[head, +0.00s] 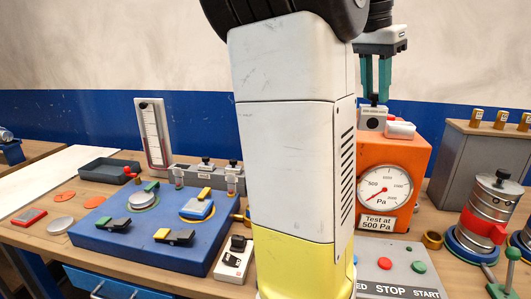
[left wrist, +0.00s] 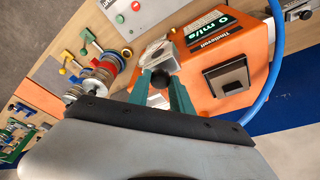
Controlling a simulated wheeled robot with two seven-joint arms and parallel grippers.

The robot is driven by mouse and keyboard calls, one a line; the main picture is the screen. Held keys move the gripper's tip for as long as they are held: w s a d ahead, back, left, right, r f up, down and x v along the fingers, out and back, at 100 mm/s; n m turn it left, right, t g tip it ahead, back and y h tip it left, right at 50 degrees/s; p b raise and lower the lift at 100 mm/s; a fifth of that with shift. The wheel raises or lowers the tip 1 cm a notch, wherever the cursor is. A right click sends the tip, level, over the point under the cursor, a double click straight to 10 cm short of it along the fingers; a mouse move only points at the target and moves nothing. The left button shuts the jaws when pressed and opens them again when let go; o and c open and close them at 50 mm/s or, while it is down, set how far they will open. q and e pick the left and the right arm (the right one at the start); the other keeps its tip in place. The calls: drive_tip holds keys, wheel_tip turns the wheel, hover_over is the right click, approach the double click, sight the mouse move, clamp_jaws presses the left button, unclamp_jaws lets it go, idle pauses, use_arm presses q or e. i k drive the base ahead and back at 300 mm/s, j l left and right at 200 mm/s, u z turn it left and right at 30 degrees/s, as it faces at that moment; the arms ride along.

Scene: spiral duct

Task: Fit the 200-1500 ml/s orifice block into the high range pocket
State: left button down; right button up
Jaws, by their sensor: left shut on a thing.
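A grey block with a dark knob and small label (head: 373,119) hangs from my left gripper (head: 375,98), which is shut on the knob. It is just above the top of the orange meter (head: 398,155); I cannot tell whether it touches. The label is too small to read. In the left wrist view the same block (left wrist: 157,52) shows between and beyond the teal fingers (left wrist: 161,84). There, a square dark grey fitting (left wrist: 227,76) sits on the orange housing, beside the ml/s display; I cannot tell whether it is the high range pocket. My right gripper is not in view.
My arm covers the middle of the head view. A grey rack (head: 215,175) with knobbed blocks stands behind a blue board (head: 130,235). A metal cylinder stack (head: 490,215) stands at right. A blue hose (left wrist: 265,70) runs beside the orange housing.

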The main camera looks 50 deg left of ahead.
sight(217, 180)
drive_tip(key=k+j, duration=0.45)
drive_tip(key=k, duration=0.15)
drive_tip(key=k+j, duration=0.6)
drive_tip(key=j, duration=0.4)
drive_tip(key=k+j, duration=0.1)
drive_tip(key=j, duration=0.4)
drive_tip(key=k+j, duration=0.1)
drive_tip(key=j, duration=0.4)
drive_tip(key=k+j, duration=0.1)
drive_tip(key=j, duration=0.45)
